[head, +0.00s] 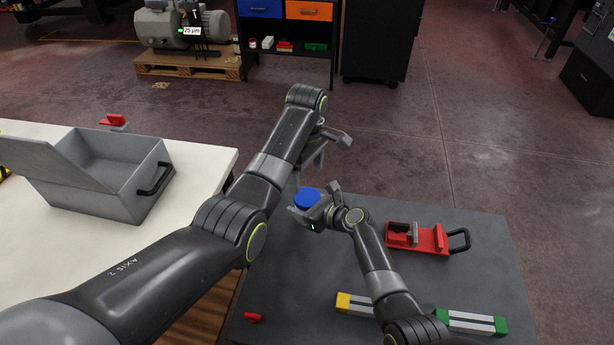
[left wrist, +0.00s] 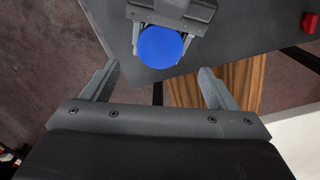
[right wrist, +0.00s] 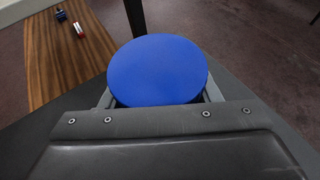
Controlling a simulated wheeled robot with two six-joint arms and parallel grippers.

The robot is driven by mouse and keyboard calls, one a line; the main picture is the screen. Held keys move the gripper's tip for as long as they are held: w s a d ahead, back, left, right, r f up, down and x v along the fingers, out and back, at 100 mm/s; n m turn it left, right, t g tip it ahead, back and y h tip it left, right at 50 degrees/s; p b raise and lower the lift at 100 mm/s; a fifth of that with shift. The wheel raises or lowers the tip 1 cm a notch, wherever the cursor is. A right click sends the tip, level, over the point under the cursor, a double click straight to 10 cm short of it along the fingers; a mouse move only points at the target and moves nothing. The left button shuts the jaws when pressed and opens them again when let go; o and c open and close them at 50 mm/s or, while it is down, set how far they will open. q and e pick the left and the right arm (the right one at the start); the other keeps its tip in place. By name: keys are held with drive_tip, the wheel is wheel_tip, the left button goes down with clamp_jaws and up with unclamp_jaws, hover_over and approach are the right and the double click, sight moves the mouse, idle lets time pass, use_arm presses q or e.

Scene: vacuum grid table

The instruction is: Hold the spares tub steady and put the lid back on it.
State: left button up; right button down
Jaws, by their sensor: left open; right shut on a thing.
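A round blue lid (head: 307,197) lies flat, face up, at my right gripper (head: 316,207) near the far left corner of the dark table. In the right wrist view the blue lid (right wrist: 158,70) covers the fingertips. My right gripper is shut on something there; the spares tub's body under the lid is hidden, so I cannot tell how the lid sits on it. My left gripper (head: 320,158) is open and empty, just beyond and above the lid. In the left wrist view the lid (left wrist: 160,47) shows between and past its fingertips.
The dark table (head: 480,280) also carries a red fixture with a black handle (head: 430,238), a yellow, white and green bar (head: 350,304) and a small red piece (head: 253,317). A white table (head: 200,160) at left holds an open grey case (head: 120,205).

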sight(307, 197)
idle(0.3)
use_arm(q)
drive_tip(key=shift+f, duration=3.95)
drive_tip(key=c, duration=1)
drive_tip(key=shift+m, duration=1.6)
drive_tip(key=o, duration=1.1)
drive_tip(key=shift+c, duration=0.2)
